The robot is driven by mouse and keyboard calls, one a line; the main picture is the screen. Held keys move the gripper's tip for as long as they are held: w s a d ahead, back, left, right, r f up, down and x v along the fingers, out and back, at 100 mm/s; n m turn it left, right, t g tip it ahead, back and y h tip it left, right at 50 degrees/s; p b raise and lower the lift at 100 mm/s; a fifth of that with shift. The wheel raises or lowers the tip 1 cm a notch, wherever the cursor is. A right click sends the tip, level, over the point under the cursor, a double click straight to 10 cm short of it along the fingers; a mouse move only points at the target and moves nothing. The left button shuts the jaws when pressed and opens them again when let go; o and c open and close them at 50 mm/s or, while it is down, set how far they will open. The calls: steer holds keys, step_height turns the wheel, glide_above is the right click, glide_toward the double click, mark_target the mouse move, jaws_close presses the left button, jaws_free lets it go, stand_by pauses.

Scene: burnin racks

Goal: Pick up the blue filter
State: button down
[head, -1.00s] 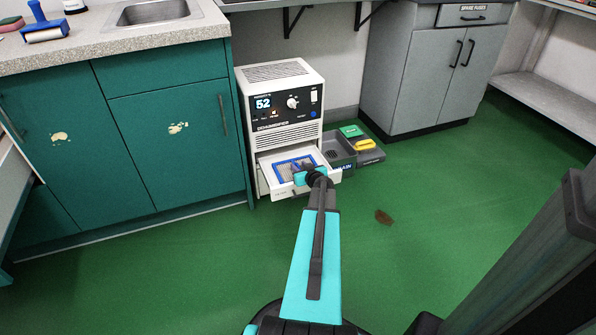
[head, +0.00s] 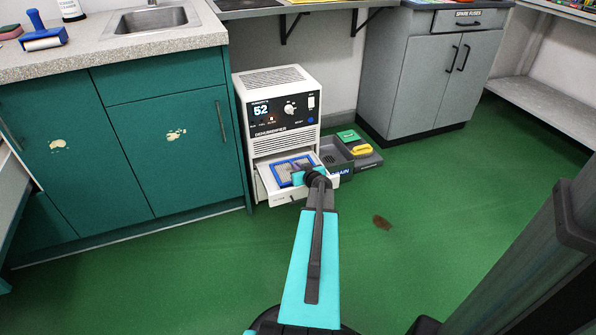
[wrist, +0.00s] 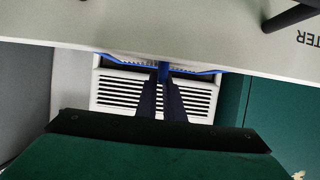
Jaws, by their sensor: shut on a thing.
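The blue filter (head: 287,172), a blue frame around a pale mesh, is at the open white drawer (head: 264,181) of the dehumidifier (head: 279,112). My gripper (head: 306,178) reaches over the drawer's front and hides the filter's near right part. In the wrist view the dark fingers (wrist: 162,88) are shut on a blue part at the middle of the filter's edge (wrist: 122,57). I cannot tell whether the filter is clear of the drawer floor. The wrist view also shows the white drawer front (wrist: 150,28) with partly visible lettering.
A grey drain bin (head: 333,154) stands right of the drawer, with a green and yellow item (head: 362,149) beside it. Teal cabinets (head: 170,150) stand close on the left, a grey cabinet (head: 432,85) at the back right.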

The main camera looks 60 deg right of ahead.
step_height(320, 180, up, 7)
steer(key=shift+p, duration=0.9)
